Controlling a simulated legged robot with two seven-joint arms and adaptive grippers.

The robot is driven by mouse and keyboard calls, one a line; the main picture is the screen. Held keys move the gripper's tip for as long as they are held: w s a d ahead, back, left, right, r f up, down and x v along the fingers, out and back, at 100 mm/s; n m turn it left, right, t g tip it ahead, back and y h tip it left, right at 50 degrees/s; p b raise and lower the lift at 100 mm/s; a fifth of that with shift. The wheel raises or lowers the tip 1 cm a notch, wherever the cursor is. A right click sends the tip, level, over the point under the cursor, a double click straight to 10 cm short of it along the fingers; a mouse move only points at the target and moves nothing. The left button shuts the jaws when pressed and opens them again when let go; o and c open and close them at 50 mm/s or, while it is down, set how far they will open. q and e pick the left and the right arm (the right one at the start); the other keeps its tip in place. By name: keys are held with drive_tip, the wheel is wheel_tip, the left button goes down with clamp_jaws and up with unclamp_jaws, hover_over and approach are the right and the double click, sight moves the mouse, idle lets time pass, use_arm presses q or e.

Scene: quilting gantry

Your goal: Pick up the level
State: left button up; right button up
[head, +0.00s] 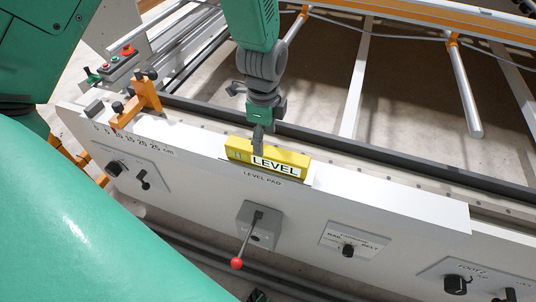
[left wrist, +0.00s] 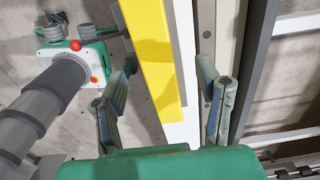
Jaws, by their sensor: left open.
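The level (head: 292,161) is a yellow bar with a white LEVEL label. It lies on the edge of the white gantry beam, just above the LEVEL PAD lettering. In the left wrist view the yellow level (left wrist: 150,50) runs lengthwise between the fingers. My left gripper (head: 258,140) points down at the level and hides part of its top. In the left wrist view the open left gripper (left wrist: 166,68) has one finger on each side of the level, with visible gaps. My right gripper is not in view.
The beam's front carries a lever with a red knob (head: 237,263) and several dark knobs. An orange bracket (head: 137,104) stands on the beam to the left. Behind it are a dark rail (head: 380,152) and the open frame with metal bars (head: 462,95).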

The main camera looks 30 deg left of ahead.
sight(267, 150)
use_arm(q)
drive_tip(key=shift+w+f, duration=0.2)
drive_tip(key=shift+f, duration=0.8)
drive_tip(key=f, duration=0.1)
drive_tip(key=d+f, duration=0.1)
drive_tip(key=f, duration=0.2)
drive_tip(key=shift+s+d, duration=0.15)
drive_tip(key=shift+s, duration=0.25)
drive_tip(key=shift+w+f, duration=0.1)
drive_tip(key=shift+f, duration=0.4)
drive_tip(key=shift+a, duration=0.4)
drive_tip(key=c, duration=0.4)
clamp_jaws()
drive_tip(key=shift+d, duration=0.2)
